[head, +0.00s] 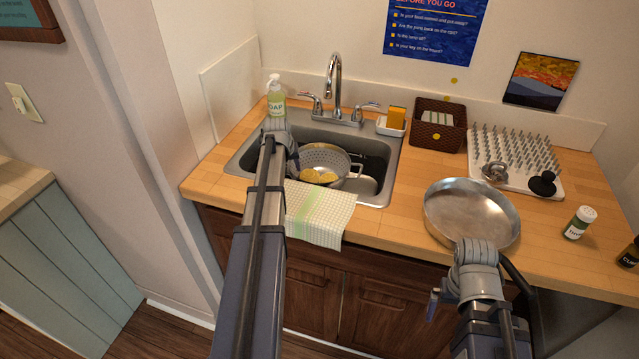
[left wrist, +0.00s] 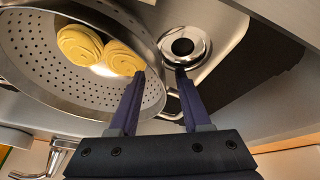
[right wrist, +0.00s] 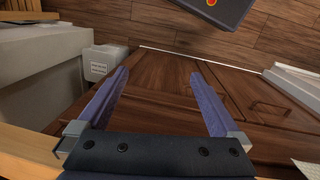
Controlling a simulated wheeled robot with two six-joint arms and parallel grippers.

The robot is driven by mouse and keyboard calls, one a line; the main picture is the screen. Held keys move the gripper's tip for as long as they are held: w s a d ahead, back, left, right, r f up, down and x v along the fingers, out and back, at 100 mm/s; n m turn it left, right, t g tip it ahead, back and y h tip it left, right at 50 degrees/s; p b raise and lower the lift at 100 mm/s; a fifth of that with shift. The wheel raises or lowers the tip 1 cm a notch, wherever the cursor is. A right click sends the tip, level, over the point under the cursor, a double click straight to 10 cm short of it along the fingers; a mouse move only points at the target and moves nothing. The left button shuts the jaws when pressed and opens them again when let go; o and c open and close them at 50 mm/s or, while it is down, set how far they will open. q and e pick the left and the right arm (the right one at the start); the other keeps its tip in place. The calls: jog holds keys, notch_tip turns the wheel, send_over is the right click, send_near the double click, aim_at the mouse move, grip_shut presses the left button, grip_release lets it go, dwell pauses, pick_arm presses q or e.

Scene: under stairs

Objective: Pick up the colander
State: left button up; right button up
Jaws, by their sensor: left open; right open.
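The metal colander (head: 323,158) sits in the sink (head: 383,159) with yellow pasta nests (head: 318,176) inside. In the left wrist view the perforated colander (left wrist: 36,62) fills the upper left, and a thin loop handle (left wrist: 172,104) shows at its rim between my fingers. My left gripper (left wrist: 160,76) is open with its fingers at that handle; whether they touch it I cannot tell. In the head view my left arm partly covers the colander's left side. My right gripper (right wrist: 158,76) is open and empty, facing the cabinet doors and floor.
A steel pan (head: 470,212) stands on the counter near my right arm. A towel (head: 318,213) hangs over the sink's front edge. The faucet (head: 334,90), soap bottle (head: 276,100), sponge (head: 396,117), basket (head: 438,126) and spiked drying mat (head: 512,160) stand behind.

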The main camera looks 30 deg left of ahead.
pick_arm(q)
jog(key=b+x, duration=0.1)
jog(key=x, duration=0.2)
jog(key=shift+b, duration=0.4)
jog(key=shift+r, duration=0.15)
pick_arm(e)
notch_tip(320, 180, down, 3)
jog(key=shift+r, duration=0.2)
pick_arm(q)
jog(key=shift+c, duration=0.4)
grip_shut()
